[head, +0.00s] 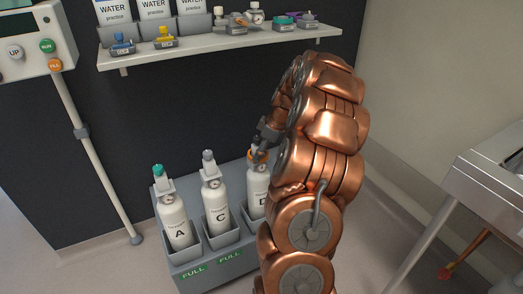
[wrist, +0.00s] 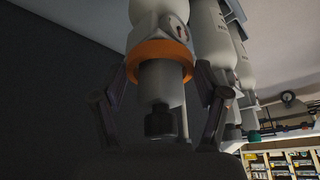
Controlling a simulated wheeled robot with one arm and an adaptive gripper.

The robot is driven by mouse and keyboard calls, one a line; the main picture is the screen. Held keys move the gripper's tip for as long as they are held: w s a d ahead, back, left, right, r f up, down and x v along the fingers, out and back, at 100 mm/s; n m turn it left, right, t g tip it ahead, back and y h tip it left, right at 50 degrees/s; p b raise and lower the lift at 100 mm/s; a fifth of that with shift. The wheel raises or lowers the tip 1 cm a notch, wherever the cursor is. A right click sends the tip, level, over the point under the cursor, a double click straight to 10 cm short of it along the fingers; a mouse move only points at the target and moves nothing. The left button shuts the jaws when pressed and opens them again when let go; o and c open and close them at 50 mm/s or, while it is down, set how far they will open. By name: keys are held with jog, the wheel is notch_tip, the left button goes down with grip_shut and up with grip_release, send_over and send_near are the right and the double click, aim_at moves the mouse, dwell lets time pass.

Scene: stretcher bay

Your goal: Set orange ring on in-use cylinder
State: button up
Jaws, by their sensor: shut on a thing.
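The orange ring (wrist: 160,49) is around the top stem of cylinder D (head: 256,178), between its dark knob and the gauge block, in the wrist view, which looks up at it from the knob end. Whether the ring rests on the block I cannot tell. My gripper (wrist: 160,70) has a finger on each side of the ring and is shut on it. In the head view the ring (head: 258,157) is a small orange patch, and my gripper (head: 261,148) is over the top of D, partly hidden by my copper arm. The arm also hides D's right side and any rack label below it.
Cylinder A (head: 173,220) with a teal top and cylinder C (head: 214,202) with a grey top stand left of D in the grey rack (head: 201,262). Green FULL labels sit below A and C. A shelf (head: 220,45) is above; a metal stretcher edge (head: 480,165) is right.

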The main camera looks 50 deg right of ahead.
jog(key=o, duration=1.5)
jog(key=shift+r, duration=0.15)
jog(key=shift+p+v, duration=0.3)
jog(key=shift+v, duration=3.75)
jog(key=shift+w, duration=0.1)
jog(key=shift+a, duration=0.1)
